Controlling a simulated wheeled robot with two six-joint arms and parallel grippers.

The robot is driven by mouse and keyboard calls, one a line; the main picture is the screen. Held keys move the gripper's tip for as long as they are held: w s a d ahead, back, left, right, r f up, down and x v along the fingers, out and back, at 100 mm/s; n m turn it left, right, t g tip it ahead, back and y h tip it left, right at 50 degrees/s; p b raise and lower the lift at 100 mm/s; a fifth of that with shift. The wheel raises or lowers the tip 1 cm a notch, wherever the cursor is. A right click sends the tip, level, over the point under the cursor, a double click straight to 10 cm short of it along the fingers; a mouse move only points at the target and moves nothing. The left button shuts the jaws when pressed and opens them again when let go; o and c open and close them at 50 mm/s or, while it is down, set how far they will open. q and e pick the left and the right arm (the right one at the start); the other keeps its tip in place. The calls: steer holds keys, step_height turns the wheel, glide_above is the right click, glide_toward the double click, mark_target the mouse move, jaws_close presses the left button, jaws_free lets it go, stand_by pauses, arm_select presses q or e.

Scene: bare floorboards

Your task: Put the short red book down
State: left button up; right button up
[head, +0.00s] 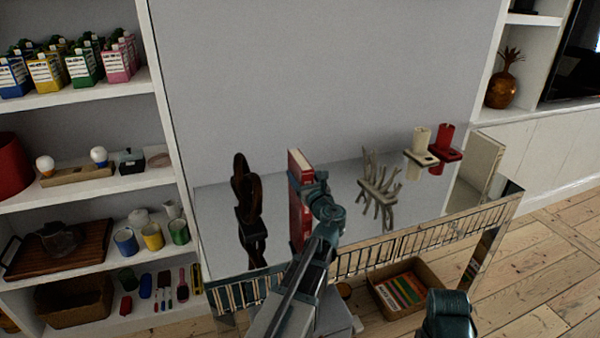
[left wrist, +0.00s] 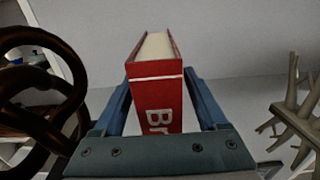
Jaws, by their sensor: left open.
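The short red book (head: 294,178) stands upright on the mirror-topped console table (head: 335,232), with its reflection below it. In the left wrist view the red book (left wrist: 155,95) shows its spine with pale lettering and its cream page edges on top. My left gripper (head: 318,188) is at the book, coming from the front. In the left wrist view the fingers of my left gripper (left wrist: 163,100) are apart, one on each side of the book, with small gaps visible. The book's lower part is hidden by the gripper.
A dark knot sculpture (head: 241,182) stands left of the book. A pale coral-like ornament (head: 379,183) stands to its right. Red (head: 444,145) and cream (head: 418,148) holders are farther right. A cardboard box (head: 408,287) lies on the floor below. Clear tabletop lies between these.

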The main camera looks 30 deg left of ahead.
arm_select(q)
steer(key=v, duration=1)
